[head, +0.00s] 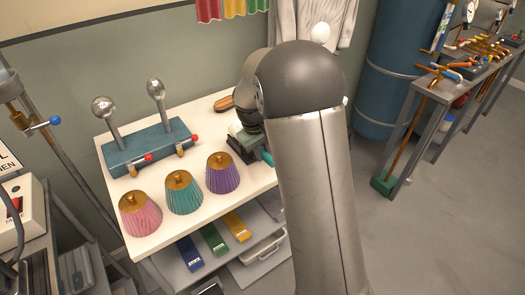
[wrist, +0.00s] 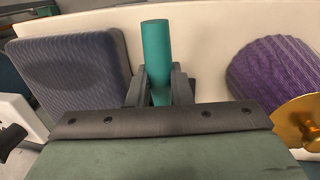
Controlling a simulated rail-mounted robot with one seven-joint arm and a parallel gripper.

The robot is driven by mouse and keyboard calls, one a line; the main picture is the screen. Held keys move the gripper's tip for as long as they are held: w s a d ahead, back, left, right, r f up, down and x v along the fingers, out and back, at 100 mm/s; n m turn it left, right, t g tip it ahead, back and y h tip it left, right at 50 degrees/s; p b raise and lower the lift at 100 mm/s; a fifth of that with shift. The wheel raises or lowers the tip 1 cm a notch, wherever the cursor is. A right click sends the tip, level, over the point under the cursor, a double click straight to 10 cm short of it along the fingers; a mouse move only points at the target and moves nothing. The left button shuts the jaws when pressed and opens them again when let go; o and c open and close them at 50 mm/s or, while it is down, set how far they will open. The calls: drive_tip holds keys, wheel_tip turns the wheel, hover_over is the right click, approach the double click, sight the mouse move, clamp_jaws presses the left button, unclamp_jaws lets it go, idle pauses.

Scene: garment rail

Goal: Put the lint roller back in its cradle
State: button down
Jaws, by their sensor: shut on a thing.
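My gripper (wrist: 159,88) is shut on a teal cylinder, which I take to be the lint roller's handle (wrist: 156,45). The fingers clasp its near part, and its free end points up in the wrist view. A bit of teal (head: 267,157) also shows beside my gripper (head: 250,146) in the head view, over the right part of the white table. The rest of the roller is hidden by my gripper. I cannot tell whether it touches the table. I cannot make out the cradle for certain; my arm hides part of the table.
A purple cone (head: 222,172) stands close to my gripper, with teal (head: 183,191) and pink (head: 140,212) cones farther left. A blue stand (head: 150,147) with two silver knobs is behind them. A dark ribbed pad (wrist: 72,70) lies left of the roller in the wrist view.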

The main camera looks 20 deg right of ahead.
drive_tip(key=shift+f, duration=0.45)
drive_tip(key=c, duration=1.3)
unclamp_jaws()
wheel_tip(320, 180, up, 13)
drive_tip(key=a, duration=0.2)
drive_tip(key=s+a+f+m+y, duration=0.1)
drive_tip(key=s+f, duration=0.2)
drive_tip(key=s, duration=1.2)
drive_tip(key=s+a+f+m+y, duration=0.1)
drive_tip(key=s+f+m, duration=0.1)
drive_tip(key=s, duration=1.2)
drive_tip(key=shift+s+f, duration=0.35)
drive_tip(key=shift+f, duration=0.25)
drive_tip(key=shift+a, duration=0.1)
